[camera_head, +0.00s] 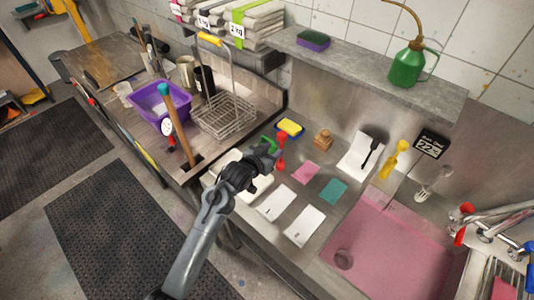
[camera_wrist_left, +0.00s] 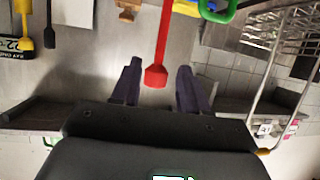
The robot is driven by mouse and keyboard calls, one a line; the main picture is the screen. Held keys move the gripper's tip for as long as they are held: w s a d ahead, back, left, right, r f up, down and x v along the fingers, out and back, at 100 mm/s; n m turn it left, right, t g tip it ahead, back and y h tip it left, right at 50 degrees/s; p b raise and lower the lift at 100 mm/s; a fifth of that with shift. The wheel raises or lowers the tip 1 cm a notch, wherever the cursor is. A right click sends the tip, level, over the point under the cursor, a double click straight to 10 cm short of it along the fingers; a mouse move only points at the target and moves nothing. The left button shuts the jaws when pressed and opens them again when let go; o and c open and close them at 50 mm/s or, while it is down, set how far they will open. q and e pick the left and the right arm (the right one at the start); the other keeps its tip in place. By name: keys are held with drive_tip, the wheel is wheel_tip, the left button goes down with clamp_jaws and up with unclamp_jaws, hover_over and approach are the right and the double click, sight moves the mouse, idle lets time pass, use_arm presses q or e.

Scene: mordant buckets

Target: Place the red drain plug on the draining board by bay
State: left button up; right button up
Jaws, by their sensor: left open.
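My left gripper (camera_head: 270,151) is over the steel counter (camera_head: 232,222) left of the pink basin. In the left wrist view its two dark fingers (camera_wrist_left: 160,84) are open, with a gap on each side of a red long-handled tool (camera_wrist_left: 163,40). The tool's blunt end (camera_wrist_left: 156,76) shows between the fingertips, not gripped. In the head view this red tool (camera_head: 281,150) stands just right of the gripper. I cannot tell whether it is the red drain plug; no plug shape shows clearly. The steel draining board (camera_head: 255,98) holds a wire rack. My right gripper is not in view.
A wire rack (camera_head: 222,115) and purple tub (camera_head: 160,103) stand left of the gripper. White cards (camera_head: 304,226), a pink sponge (camera_head: 305,173) and a teal sponge (camera_head: 333,191) lie on the counter. A shelf (camera_head: 370,72) overhangs the back. The pink basin (camera_head: 390,240) is open and empty.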

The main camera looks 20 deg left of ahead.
use_arm(q)
drive_tip(key=s+f+g, duration=0.2)
drive_tip(key=s+g, duration=0.1)
drive_tip(key=s, duration=1)
drive_tip(key=s+f+g+y, duration=0.1)
drive_tip(key=s+f+g, duration=0.2)
drive_tip(key=s, duration=1)
drive_tip(key=s+f+g, duration=0.2)
drive_tip(key=s+g, duration=0.1)
drive_tip(key=s, duration=1.1)
drive_tip(key=shift+d+f+g+y, duration=0.3)
drive_tip(key=shift+d+f, duration=0.05)
drive_tip(key=shift+f, duration=0.05)
